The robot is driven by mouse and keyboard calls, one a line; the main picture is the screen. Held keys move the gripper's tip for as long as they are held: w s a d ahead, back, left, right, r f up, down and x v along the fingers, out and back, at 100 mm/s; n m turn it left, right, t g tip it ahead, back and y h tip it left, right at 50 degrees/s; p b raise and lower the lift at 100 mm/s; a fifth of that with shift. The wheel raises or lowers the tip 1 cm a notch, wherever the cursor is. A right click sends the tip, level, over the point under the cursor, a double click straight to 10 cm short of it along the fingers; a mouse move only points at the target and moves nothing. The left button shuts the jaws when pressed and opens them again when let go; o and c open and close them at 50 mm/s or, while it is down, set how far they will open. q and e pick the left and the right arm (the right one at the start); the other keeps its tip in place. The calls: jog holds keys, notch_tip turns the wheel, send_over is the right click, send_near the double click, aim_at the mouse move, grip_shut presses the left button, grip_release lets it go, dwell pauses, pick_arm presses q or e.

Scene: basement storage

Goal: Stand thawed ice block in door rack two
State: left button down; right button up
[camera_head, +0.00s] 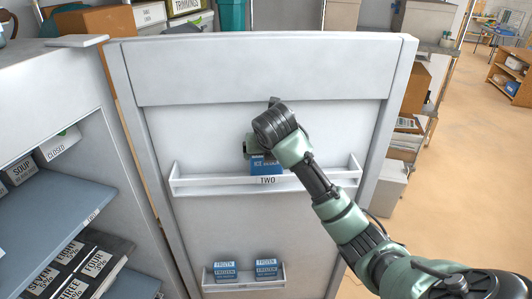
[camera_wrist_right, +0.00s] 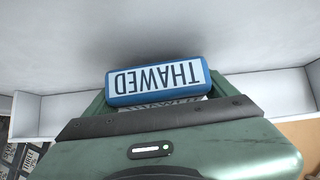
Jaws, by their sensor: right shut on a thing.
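The thawed ice block (camera_head: 266,168) is blue with a white label. In the head view it is upright at the middle of door rack two (camera_head: 212,183), its lower edge reaching the rack's front rail. Whether it touches the rack floor is hidden. In the wrist view the block (camera_wrist_right: 155,80) shows its "THAWED" label upside down between my fingers. My right gripper (camera_head: 260,152) is shut on the block from above, close to the door panel. My left gripper is not in view.
Below, a lower door rack (camera_head: 244,285) holds two blue blocks labelled "FROZEN" (camera_head: 225,272), (camera_head: 266,270). Rack two is clear on both sides of the held block. The freezer's blue shelf (camera_head: 50,205) with labelled boxes is at left. Open floor lies at right.

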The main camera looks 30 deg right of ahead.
jog(key=shift+f, duration=0.35)
jog(key=o, duration=1.8)
jog(key=shift+s, duration=0.1)
